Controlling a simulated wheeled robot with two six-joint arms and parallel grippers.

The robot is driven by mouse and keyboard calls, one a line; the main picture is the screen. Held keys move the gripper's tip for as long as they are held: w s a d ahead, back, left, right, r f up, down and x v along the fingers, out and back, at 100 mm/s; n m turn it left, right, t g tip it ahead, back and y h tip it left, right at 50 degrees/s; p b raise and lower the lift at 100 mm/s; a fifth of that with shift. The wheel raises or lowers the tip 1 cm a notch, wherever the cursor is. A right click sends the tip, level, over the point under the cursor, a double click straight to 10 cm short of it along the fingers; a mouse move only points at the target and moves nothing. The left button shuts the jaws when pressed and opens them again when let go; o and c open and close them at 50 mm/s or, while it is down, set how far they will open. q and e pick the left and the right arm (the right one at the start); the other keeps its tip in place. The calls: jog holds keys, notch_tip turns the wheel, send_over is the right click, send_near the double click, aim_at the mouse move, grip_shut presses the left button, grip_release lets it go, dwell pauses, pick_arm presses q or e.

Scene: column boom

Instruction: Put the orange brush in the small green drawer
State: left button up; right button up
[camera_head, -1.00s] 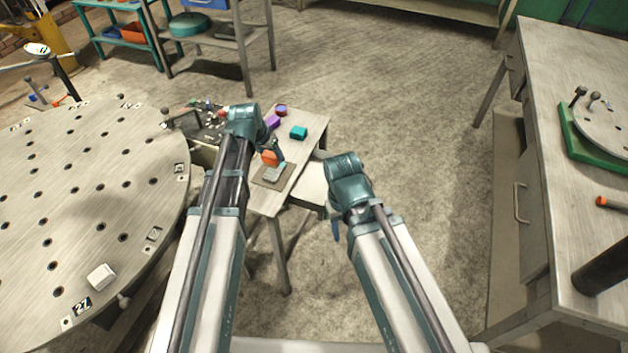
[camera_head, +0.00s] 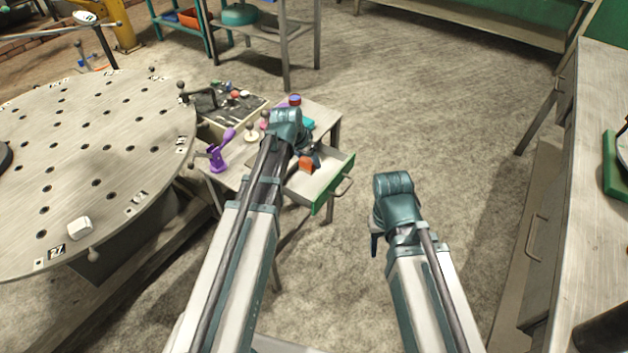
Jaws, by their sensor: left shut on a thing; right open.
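The small green drawer (camera_head: 338,183) is open at the right side of the small table. Its green front and handle face right, and its pale inside shows. The orange brush (camera_head: 306,164) shows at the end of my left arm, over the drawer's inner part. My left gripper (camera_head: 309,156) is shut on it; the fingers are partly hidden by the wrist. I cannot tell whether the brush touches the drawer. My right gripper (camera_head: 375,243) is open and empty, pointing down in front of and to the right of the drawer, clear of its handle.
A large round perforated table (camera_head: 90,150) stands left, a workbench (camera_head: 590,180) right. The floor between is clear.

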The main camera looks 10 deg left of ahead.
aim_at(299, 164)
pick_arm(q)
jog(key=shift+f+b, duration=4.4)
jog(key=shift+f, duration=0.35)
jog(key=shift+f, duration=0.2)
jog(key=o, duration=1.2)
jog(key=shift+r, duration=0.1)
jog(key=p+v, duration=1.1)
jog(key=v, duration=0.1)
jog(key=shift+w+r, duration=0.1)
jog(key=shift+r, duration=0.15)
jog(key=s+d+f+g+y, duration=0.1)
jog(key=s+d+g, duration=0.1)
jog(key=s+d, duration=0.5)
jog(key=s+d+g+y, duration=0.2)
jog(key=s+d, duration=0.6)
jog(key=s, duration=0.4)
jog(key=shift+f+g, duration=0.35)
jog(key=shift+g, duration=0.05)
